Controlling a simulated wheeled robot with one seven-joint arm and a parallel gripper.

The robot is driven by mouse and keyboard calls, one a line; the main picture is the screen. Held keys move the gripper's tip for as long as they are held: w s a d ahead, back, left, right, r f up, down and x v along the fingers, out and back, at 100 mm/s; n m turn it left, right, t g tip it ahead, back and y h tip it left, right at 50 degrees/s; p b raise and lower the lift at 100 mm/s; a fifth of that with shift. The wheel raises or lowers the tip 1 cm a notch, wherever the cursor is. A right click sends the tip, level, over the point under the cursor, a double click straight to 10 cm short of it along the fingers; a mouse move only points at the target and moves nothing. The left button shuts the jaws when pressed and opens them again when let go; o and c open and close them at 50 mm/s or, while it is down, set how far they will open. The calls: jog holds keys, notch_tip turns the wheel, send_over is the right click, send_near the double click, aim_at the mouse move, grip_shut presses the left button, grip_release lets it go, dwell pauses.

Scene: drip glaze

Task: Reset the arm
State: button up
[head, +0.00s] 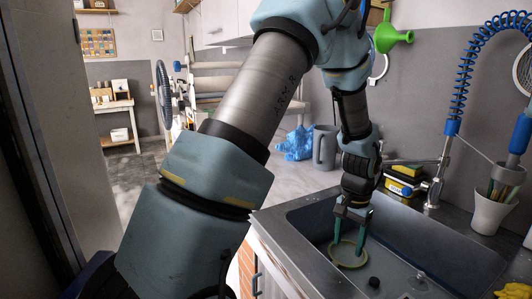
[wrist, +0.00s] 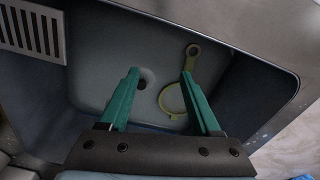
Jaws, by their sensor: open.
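My gripper (head: 348,240) points down into the metal sink (head: 460,262), with its two green fingers apart and nothing held between them. In the wrist view my gripper (wrist: 160,74) is also open, with the sink floor showing between the fingers. A yellow-green ring with a handle (head: 348,267) lies on the sink floor, just below the fingertips in the head view. In the wrist view the ring with its handle (wrist: 193,58) is by the right finger, which hides part of it. I cannot tell whether they touch.
The sink walls surround my gripper. A blue-hosed faucet (head: 437,185) and a white cup with brushes (head: 492,212) stand at the right. Sponges (head: 402,182) and a grey jug (head: 325,148) are behind the sink. A yellow cloth (head: 512,291) is at the lower right.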

jog(key=a+n+b, duration=0.1)
jog(key=a, duration=0.4)
jog(key=a+r+n+b, duration=0.1)
jog(key=a+n+b, duration=0.1)
jog(key=a, duration=0.3)
jog(key=a+r+n+t+b, duration=0.1)
jog(key=a, duration=0.5)
jog(key=shift+w+r, duration=0.2)
jog(key=shift+w, duration=0.2)
jog(key=s+a+n+b, duration=0.3)
jog(key=s+a+n, duration=0.1)
jog(key=a, duration=0.8)
jog(key=shift+s+t+b, duration=0.3)
jog(key=shift+s+b, duration=0.05)
jog(key=shift+s, duration=0.5)
jog(key=shift+r, duration=0.1)
